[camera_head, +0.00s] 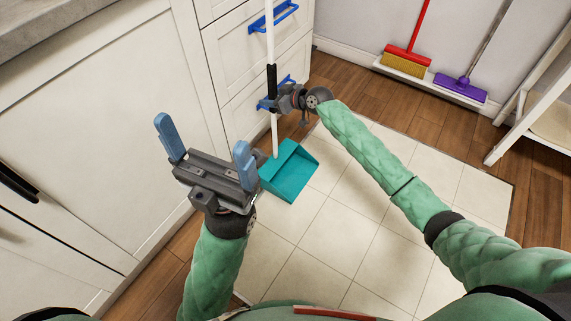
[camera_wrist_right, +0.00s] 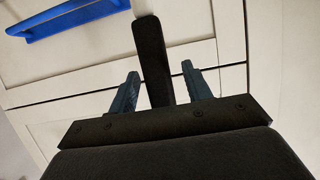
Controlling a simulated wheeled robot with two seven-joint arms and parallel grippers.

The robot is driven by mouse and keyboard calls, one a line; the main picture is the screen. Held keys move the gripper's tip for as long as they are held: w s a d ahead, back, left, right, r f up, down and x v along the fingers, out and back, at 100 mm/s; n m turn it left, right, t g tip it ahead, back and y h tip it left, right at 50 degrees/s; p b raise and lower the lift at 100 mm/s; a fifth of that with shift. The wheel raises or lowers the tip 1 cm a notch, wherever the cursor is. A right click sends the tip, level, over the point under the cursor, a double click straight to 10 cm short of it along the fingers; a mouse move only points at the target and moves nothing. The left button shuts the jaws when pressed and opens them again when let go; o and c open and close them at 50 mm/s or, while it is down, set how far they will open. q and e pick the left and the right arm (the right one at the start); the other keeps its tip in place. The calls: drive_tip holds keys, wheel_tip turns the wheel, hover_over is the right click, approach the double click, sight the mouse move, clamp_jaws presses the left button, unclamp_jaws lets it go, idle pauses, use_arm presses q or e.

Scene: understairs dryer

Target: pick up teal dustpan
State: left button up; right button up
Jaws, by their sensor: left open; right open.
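The teal dustpan (camera_head: 290,172) rests on the floor beside the white drawers, its long white pole standing upright with a black grip (camera_head: 271,78) partway up. My right gripper (camera_head: 273,93) is at the black grip. In the right wrist view the black grip (camera_wrist_right: 152,55) stands between the two open fingers of the right gripper (camera_wrist_right: 160,72), with a visible gap to each finger. My left gripper (camera_head: 203,135) is open and empty, in front of the cabinet and left of the dustpan.
White drawers (camera_head: 262,60) with a blue handle (camera_head: 275,17) stand right behind the pole. A white wooden frame (camera_head: 535,105) is at the right. The tiled floor (camera_head: 385,235) is clear.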

drive_tip(key=shift+a, duration=0.1)
clamp_jaws()
drive_tip(key=shift+r, duration=0.15)
